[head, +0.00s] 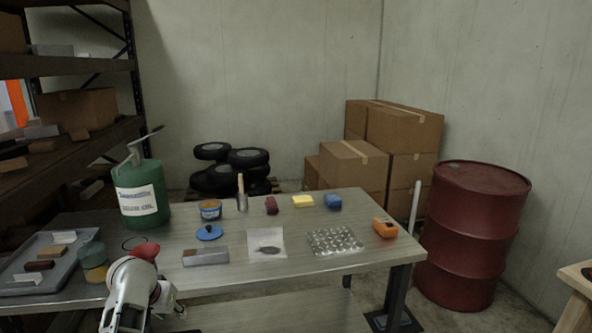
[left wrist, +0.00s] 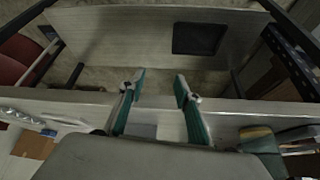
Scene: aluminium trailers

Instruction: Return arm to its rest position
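My left arm (head: 135,288) shows in the head view at the lower left, in front of the table's near edge, with a red cap on one joint. In the left wrist view my left gripper (left wrist: 159,83) has its two teal fingers apart, with nothing between them. The fingers point past the table edge towards a lower shelf (left wrist: 120,45). In the head view the fingers are mostly hidden by the arm. My right gripper is in neither view.
The table (head: 330,268) holds a grey tray (head: 20,290), a green can (head: 141,195), a yellow-and-teal jar (head: 93,262), a metal block (head: 206,256), a bubbled sheet (head: 335,241) and an orange tool (head: 385,228). A red drum (head: 468,235) stands right.

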